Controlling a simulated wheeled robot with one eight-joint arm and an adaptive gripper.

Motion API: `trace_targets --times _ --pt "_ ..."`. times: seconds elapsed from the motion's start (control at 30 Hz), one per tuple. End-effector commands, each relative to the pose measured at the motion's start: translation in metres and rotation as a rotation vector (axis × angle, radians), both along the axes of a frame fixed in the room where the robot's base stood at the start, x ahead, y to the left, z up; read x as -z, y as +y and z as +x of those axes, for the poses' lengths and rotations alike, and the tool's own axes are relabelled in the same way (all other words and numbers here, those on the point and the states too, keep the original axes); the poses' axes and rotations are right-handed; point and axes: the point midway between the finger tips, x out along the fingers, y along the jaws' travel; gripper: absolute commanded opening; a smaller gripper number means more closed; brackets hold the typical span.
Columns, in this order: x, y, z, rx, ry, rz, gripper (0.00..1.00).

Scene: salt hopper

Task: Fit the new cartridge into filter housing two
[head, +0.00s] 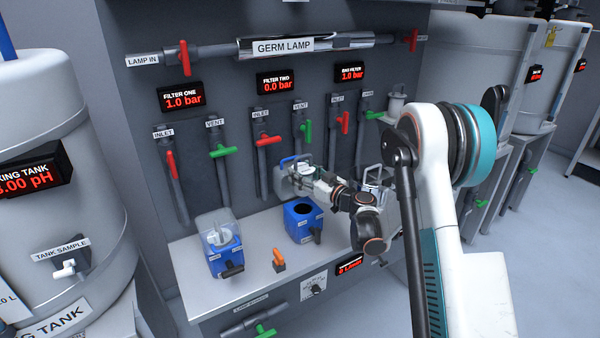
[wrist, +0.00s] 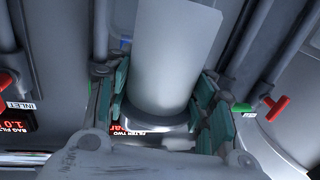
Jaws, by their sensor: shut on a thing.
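My gripper (head: 304,178) is above and behind the blue filter housing two (head: 302,220), which stands open on the bench with a dark round hole in its top. In the wrist view, my gripper (wrist: 163,118) is shut on a plain white cylinder (wrist: 168,50) with a grey end, seemingly the new cartridge; the teal finger pads flank it. In the head view the cylinder is mostly hidden by the gripper. The cartridge is apart from the housing. The filter two display (head: 278,83) reads 0.0 bar.
Filter housing one (head: 224,256), with a clear bowl, stands left on the bench (head: 195,285). A small orange-handled part (head: 279,261) lies between the housings. Inlet valve (head: 268,140) and vent valve (head: 303,130) pipes rise behind. The bench front left is free.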

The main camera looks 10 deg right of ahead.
Motion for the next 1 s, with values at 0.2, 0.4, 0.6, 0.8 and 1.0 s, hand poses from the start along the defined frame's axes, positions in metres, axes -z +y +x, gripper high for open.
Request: trace_targets --times 0.2,0.4,0.6,0.8,1.0 --pt "0.0 0.0 0.0 0.0 -0.001 0.0 0.19" --pt "0.006 0.0 0.0 0.0 -0.002 0.001 0.19" --pt "0.022 0.0 0.0 0.0 -0.002 0.001 0.19" --pt "0.038 0.0 0.0 0.0 -0.002 0.001 0.19" --pt "0.053 0.0 0.0 0.0 -0.002 0.001 0.19"
